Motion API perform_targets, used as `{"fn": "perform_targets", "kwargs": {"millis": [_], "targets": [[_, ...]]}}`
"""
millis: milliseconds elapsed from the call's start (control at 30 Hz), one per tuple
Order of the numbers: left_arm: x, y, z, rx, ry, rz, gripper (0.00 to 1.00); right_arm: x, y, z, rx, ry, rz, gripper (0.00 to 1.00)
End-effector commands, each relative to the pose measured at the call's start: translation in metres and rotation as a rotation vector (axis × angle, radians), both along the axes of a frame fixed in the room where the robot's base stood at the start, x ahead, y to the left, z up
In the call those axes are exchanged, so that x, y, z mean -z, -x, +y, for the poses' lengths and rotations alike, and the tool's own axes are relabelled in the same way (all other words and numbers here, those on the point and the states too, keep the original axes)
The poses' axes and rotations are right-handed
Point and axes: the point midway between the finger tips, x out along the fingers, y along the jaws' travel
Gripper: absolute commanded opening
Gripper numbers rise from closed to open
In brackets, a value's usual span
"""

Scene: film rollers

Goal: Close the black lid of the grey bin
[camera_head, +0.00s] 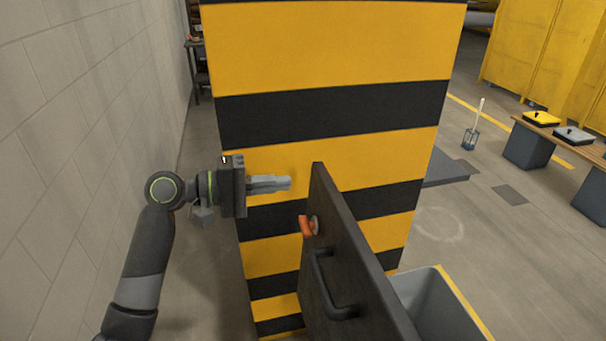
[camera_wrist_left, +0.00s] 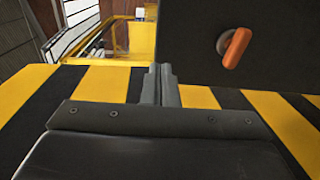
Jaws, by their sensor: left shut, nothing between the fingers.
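The black lid (camera_head: 345,255) stands raised, nearly upright, with a handle (camera_head: 330,285) and an orange latch (camera_head: 308,226) on its left face. The grey bin (camera_head: 445,305) is at the lower right, its top open and its lower part cut off by the frame. My left gripper (camera_head: 290,183) is shut and empty, just left of the lid's upper edge; contact cannot be told. In the left wrist view the shut fingers (camera_wrist_left: 161,68) point toward the lid's edge, and the lid (camera_wrist_left: 285,50) with its latch (camera_wrist_left: 237,47) fills the upper right. My right gripper is not in view.
A yellow-and-black striped pillar (camera_head: 330,110) stands right behind the gripper and lid. A block wall (camera_head: 90,110) runs along the left. At the right are a bench (camera_head: 560,140) and yellow containers (camera_head: 545,50).

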Motion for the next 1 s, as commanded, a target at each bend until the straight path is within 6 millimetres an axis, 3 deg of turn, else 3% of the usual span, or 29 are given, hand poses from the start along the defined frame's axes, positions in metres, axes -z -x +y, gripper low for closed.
{"fn": "perform_targets", "kwargs": {"millis": [200, 400, 1000], "targets": [[-0.001, -0.01, -0.032, 0.002, 0.003, 0.003, 0.0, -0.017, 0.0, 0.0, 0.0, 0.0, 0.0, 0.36], [0.003, -0.015, -0.048, 0.001, 0.002, 0.002, 0.0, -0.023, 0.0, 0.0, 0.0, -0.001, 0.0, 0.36], [0.003, -0.021, -0.052, 0.0, -0.016, 0.004, 0.0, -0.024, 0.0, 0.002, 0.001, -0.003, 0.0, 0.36]]}}
